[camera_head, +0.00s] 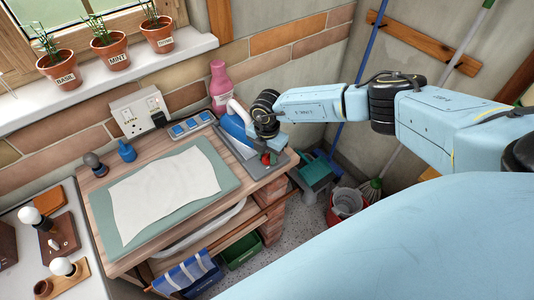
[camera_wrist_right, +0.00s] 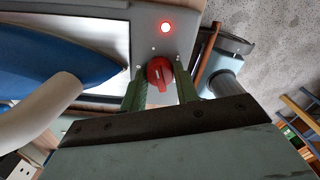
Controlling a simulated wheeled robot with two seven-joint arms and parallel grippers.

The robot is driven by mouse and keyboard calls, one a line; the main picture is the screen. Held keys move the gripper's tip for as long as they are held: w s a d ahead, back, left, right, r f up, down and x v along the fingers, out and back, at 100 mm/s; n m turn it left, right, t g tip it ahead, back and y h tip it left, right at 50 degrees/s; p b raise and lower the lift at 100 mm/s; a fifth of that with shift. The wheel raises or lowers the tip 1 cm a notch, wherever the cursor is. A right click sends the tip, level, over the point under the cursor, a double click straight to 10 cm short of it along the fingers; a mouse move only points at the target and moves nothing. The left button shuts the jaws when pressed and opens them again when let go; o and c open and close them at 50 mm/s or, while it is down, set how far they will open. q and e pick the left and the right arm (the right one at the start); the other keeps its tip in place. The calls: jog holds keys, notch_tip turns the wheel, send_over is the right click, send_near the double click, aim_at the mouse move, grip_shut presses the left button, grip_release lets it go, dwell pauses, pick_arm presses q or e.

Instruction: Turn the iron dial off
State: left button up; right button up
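The iron (camera_head: 237,127) has a blue body and a white handle, and stands on a grey station at the right end of the worktop. It fills the left of the right wrist view (camera_wrist_right: 50,65). The red dial (camera_wrist_right: 160,72) is on the station's grey panel, and a round red light (camera_wrist_right: 166,27) glows near it. My right gripper (camera_wrist_right: 161,80) is open, its green fingers on either side of the dial. Whether they touch it I cannot tell. In the head view this gripper (camera_head: 266,145) is beside the iron, just above the dial. My left gripper is out of view.
A white cloth (camera_head: 165,190) lies on a green mat (camera_head: 222,171). A pink bottle (camera_head: 219,80) stands behind the iron. A bucket (camera_head: 346,204) stands on the floor at right.

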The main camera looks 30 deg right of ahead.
jog(key=shift+n, duration=0.5)
jog(key=n, duration=0.2)
jog(key=shift+n, duration=0.4)
jog(key=n+b, duration=0.1)
jog(key=n, duration=0.1)
jog(key=shift+n, duration=0.4)
jog(key=n+b, duration=0.1)
jog(key=n, duration=0.3)
jog(key=shift+r+n+b, duration=0.1)
jog(key=shift+n+b, duration=0.4)
jog(key=shift+n, duration=1.2)
jog(key=shift+w, duration=0.1)
jog(key=o, duration=0.7)
